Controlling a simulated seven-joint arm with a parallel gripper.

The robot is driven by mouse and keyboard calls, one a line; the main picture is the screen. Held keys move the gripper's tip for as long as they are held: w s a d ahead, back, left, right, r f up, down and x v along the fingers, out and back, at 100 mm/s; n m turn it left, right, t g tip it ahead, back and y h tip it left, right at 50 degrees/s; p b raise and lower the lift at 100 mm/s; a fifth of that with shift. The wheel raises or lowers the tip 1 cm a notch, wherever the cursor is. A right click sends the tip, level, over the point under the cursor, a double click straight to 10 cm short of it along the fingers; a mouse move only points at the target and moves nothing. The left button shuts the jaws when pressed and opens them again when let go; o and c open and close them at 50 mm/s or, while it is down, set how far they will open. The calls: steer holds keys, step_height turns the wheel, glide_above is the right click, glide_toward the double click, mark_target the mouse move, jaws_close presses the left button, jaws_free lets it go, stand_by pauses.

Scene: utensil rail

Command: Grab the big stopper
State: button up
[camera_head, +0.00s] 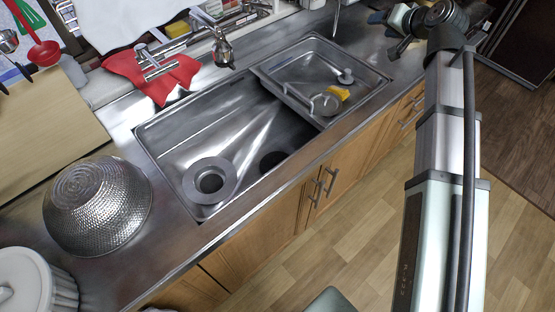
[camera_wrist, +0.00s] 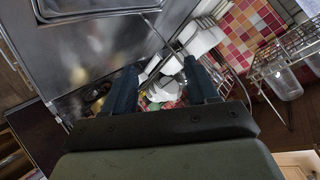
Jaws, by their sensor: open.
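A round grey disc with a raised handle (camera_head: 325,103), which looks like the big stopper, lies in the shallow right-hand tray of the sink (camera_head: 290,98) in the head view. A smaller grey knobbed piece (camera_head: 345,76), perhaps a smaller stopper, lies behind it. A yellow sponge (camera_head: 340,92) lies between them, close to the disc. My gripper's two dark fingers (camera_wrist: 163,88) are apart with nothing held between them in the wrist view. My arm reaches up at the right of the head view, well away from the sink. No stopper can be made out in the wrist view.
The deep left basin has a round drain (camera_head: 210,180). A faucet (camera_head: 222,52) and a red cloth (camera_head: 150,78) are behind the sink. A metal colander (camera_head: 97,206) stands upside down at left. The wrist view shows a wire rack (camera_wrist: 285,55) and white dishes (camera_wrist: 203,38).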

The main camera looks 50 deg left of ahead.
steer(key=s+a+f+g, duration=0.1)
steer(key=s+a, duration=0.3)
steer(key=s, duration=0.1)
steer(key=m+g+h, duration=0.3)
steer(key=m+h, duration=0.3)
steer(key=h, duration=0.5)
glide_above(277, 159)
step_height(277, 159, down, 22)
steer(key=shift+d+f, duration=0.1)
steer(key=shift+f, duration=6.5)
steer(key=shift+c, duration=0.5)
jaws_close()
